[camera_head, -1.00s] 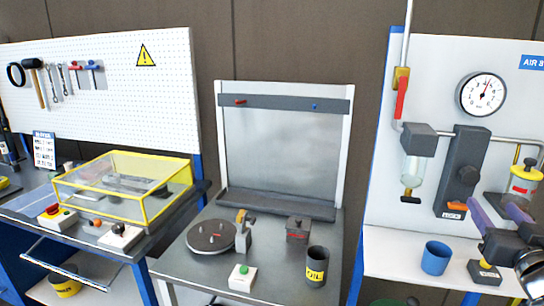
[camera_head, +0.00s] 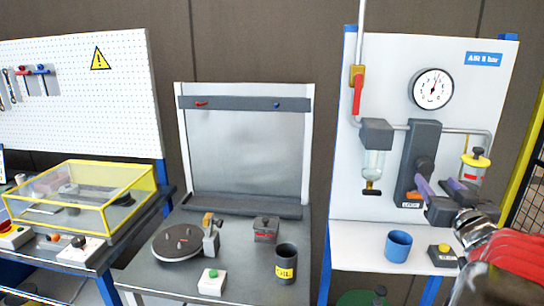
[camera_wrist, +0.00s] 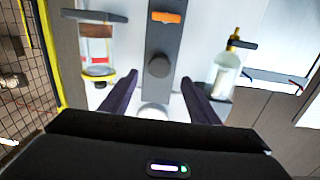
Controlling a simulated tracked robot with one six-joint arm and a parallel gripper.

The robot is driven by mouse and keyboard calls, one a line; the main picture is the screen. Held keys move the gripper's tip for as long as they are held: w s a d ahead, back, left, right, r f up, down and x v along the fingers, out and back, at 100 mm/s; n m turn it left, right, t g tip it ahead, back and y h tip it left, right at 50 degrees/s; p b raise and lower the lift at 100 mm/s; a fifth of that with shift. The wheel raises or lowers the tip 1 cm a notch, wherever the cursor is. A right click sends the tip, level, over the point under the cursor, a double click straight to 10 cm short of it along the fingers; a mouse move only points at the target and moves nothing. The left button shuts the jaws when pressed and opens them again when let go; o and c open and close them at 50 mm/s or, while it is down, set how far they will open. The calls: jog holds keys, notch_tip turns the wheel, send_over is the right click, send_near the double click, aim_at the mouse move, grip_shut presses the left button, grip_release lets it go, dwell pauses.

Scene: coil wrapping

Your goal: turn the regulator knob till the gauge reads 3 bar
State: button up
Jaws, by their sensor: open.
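The dark regulator body (camera_head: 425,140) stands on the white panel at right, with its round dark knob (camera_head: 423,165) partly behind my gripper. The knob (camera_wrist: 158,66) shows whole in the wrist view. My gripper (camera_head: 441,185) is open and empty, just in front of the regulator. In the wrist view its two fingers (camera_wrist: 160,88) stand apart on either side of the knob's line, short of it and not touching. The gauge (camera_head: 432,89) is above; its needle points up and slightly right, but its figures are too small to read surely.
An orange piece (camera_head: 413,196) sits low on the regulator. A clear bowl (camera_head: 372,162) hangs to its left, and a yellow-topped container (camera_head: 474,162) stands to its right. A red-handled valve (camera_head: 358,92) is up left. A blue cup (camera_head: 398,246) stands on the shelf.

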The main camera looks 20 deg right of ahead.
aim_at(426, 170)
jog(key=x, duration=0.7)
jog(key=shift+w+d, duration=0.15)
jog(key=shift+c, duration=0.2)
jog(key=c, duration=1)
jog(key=shift+n, duration=0.4)
jog(key=n, duration=0.9)
jog(key=shift+f, duration=0.1)
